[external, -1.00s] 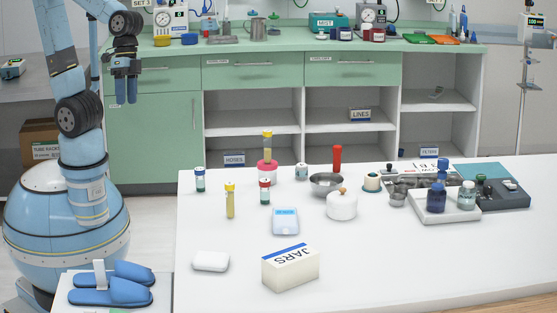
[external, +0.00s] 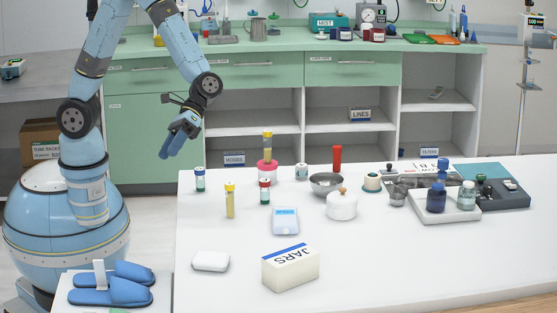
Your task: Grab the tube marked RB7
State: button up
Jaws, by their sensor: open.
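Several small tubes stand upright on the left part of the white table (external: 340,270). Another yellow-capped tube (external: 267,146) stands in a pink-red holder (external: 267,170). The tube markings are too small to read, so I cannot tell which is RB7. My gripper (external: 172,146) is open and empty, in the air left of the tubes and above the table's left edge, pointing down and to the left.
A JARS box (external: 290,268), a white block (external: 210,261) and a blue-white device (external: 285,221) lie in front of the tubes. A metal bowl (external: 326,185), a white lidded pot (external: 341,206) and a tray with bottles (external: 445,207) stand to the right.

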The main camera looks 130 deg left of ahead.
jog(key=w+a+f+n+t+h, duration=0.1)
jog(key=w+a+f+n+t, duration=0.2)
jog(key=w+n, duration=0.1)
jog(key=w+a+f+n+t+h, duration=0.1)
jog(key=w+a+f+n+t, duration=0.2)
jog(key=w+a+f+n, duration=0.1)
jog(key=w+a+f+n+t+h, duration=0.2)
jog(key=w+a+f+n+t, duration=0.1)
jog(key=w+a+n, duration=0.1)
jog(key=shift+a+f, duration=0.2)
jog(key=shift+a, duration=0.05)
send_over(231, 218)
jog(key=shift+s+a+f, duration=0.2)
jog(key=shift+s+a, duration=0.15)
grip_shut()
